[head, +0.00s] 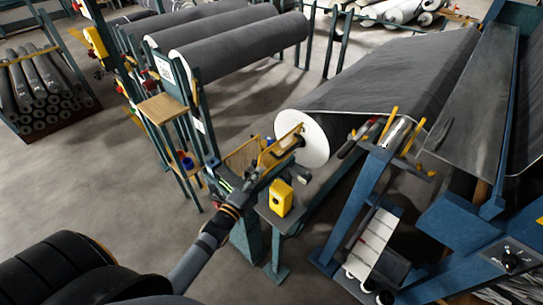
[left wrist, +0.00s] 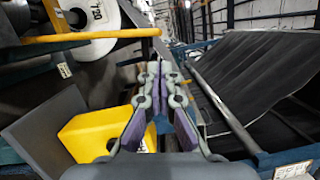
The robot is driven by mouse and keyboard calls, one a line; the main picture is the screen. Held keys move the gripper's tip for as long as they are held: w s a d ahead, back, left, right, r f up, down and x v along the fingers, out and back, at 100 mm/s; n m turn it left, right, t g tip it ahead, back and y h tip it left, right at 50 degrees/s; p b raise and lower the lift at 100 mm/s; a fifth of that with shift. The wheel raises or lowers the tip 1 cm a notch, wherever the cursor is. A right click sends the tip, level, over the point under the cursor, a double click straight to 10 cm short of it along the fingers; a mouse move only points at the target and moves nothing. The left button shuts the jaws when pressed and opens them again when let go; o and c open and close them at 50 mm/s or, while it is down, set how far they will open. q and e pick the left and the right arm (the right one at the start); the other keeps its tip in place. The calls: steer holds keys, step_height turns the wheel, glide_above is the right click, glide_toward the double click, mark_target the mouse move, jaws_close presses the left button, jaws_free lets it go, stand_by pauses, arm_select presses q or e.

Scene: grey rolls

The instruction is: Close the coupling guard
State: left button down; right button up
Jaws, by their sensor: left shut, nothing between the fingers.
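The coupling guard appears to be the yellow plate (head: 277,147) beside the white end of the large grey roll. It seems to stand open, but its hinge is hard to make out. In the left wrist view a yellow bar (left wrist: 85,37), likely the guard's edge, runs across the upper left. My left gripper (head: 291,160) reaches up from the lower left to just below and in front of the plate. My right gripper is not in view.
A yellow box (head: 280,198) stands on the blue stand below my left gripper; it is close in the left wrist view (left wrist: 95,137). The large grey roll (head: 390,80) and blue frame (head: 362,195) fill the right. A wooden-topped stand (head: 163,108) is at the left.

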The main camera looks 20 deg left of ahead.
mark_target(269, 158)
arm_select(q)
steer(key=w+d+p, duration=0.1)
steer(key=w+p, duration=0.2)
steer(key=w, duration=0.6)
steer(key=shift+r, duration=0.15)
